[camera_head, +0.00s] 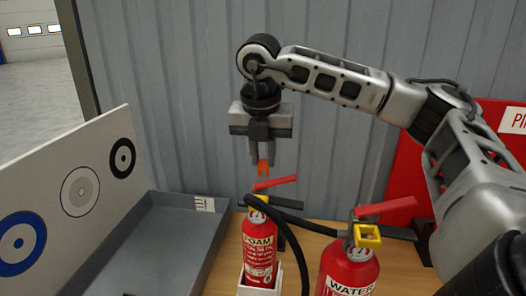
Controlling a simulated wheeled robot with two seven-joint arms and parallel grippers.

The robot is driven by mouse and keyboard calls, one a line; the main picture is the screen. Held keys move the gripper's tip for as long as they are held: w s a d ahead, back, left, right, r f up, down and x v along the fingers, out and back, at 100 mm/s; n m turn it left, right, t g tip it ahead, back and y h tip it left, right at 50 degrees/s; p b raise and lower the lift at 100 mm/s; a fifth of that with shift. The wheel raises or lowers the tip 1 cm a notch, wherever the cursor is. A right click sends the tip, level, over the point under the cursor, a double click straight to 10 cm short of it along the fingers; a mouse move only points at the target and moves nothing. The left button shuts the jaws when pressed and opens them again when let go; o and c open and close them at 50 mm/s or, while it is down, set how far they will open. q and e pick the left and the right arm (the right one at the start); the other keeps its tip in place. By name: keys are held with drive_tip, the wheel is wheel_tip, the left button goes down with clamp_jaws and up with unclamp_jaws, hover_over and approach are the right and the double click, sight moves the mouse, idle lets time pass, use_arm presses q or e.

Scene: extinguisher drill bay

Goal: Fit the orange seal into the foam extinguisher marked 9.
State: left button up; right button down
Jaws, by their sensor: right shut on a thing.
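The orange seal (262,166) is held between the fingertips of my right gripper (262,158), which points straight down. My right gripper is shut on it. Directly below is the red foam extinguisher (260,242), upright in a white holder (259,289), with "FOAM" on its label, a red upper lever, a black lower handle and a yellow part at its neck. The seal appears just above the red lever; I cannot tell if they touch. The number 9 is not readable. My left gripper is not in view.
A red water extinguisher (348,272) with a yellow part at its handle stands to the right on the wooden table (222,262). A black hose curves between the extinguishers. A grey tray (184,215) and a white board with ring targets (79,190) are left. A corrugated wall stands behind.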

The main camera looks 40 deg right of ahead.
sight(263, 164)
drive_tip(key=shift+f, duration=0.4)
drive_tip(key=shift+f+b, duration=0.7)
drive_tip(key=shift+f, duration=0.05)
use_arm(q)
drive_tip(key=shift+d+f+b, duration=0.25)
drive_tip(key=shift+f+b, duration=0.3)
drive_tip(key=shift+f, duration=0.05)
use_arm(e)
drive_tip(key=shift+f, duration=0.55)
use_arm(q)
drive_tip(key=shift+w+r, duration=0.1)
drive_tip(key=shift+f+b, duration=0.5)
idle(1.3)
use_arm(e)
drive_tip(key=c, duration=1.2)
unclamp_jaws()
drive_tip(key=shift+c, duration=0.2)
